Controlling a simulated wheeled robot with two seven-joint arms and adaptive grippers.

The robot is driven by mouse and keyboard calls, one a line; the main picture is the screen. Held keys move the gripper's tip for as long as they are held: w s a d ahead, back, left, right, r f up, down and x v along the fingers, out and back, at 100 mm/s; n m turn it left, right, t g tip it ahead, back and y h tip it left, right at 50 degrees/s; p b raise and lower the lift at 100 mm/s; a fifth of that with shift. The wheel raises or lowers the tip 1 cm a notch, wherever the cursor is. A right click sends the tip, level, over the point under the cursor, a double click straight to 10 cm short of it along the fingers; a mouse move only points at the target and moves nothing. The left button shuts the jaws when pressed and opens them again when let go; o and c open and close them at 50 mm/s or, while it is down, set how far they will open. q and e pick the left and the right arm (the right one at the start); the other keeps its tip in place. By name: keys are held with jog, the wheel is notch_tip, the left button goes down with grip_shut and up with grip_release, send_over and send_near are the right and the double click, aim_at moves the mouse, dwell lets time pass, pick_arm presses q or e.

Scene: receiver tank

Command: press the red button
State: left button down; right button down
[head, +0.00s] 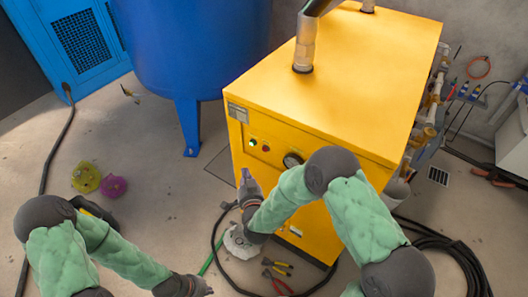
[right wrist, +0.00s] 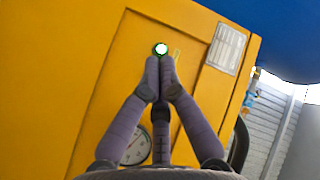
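The red button (head: 265,148) is a small dot on the front panel of the yellow machine (head: 340,80). It sits right of the lit green button (head: 252,142). The right wrist view shows the green button (right wrist: 160,48) just beyond my right gripper's fingertips (right wrist: 160,62). The red button does not show there; the fingers may hide it. My right gripper (head: 245,176) is below the panel's buttons in the head view, its fingertips together and nothing seen between them. Whether it touches the panel I cannot tell. My left gripper (head: 202,287) is low at the bottom, its fingers unclear.
A round gauge (head: 292,160) is right of the buttons, partly beside my right arm. A blue tank (head: 190,45) stands left of the machine. Pliers (head: 277,268) and a dark hose (head: 450,245) lie on the floor. Pipes (head: 432,100) run along the machine's right side.

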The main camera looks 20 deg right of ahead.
aim_at(265, 150)
jog(key=shift+w+d, duration=0.1)
jog(key=w+d+b, duration=0.1)
jog(key=w+d, duration=0.4)
jog(key=d, duration=0.1)
jog(key=shift+w+d, duration=0.15)
jog(key=shift+d, duration=0.2)
dwell(0.4)
jog(key=shift+d+b, duration=0.1)
jog(key=shift+b, duration=0.25)
dwell(0.9)
jog(key=shift+w+d, duration=0.25)
jog(key=shift+w+d+b, duration=0.25)
jog(key=shift+d+b, duration=0.1)
jog(key=shift+b, duration=0.1)
dwell(0.8)
jog(key=shift+a, duration=0.1)
dwell(0.4)
jog(key=shift+s+a, duration=0.5)
jog(key=shift+a, duration=0.05)
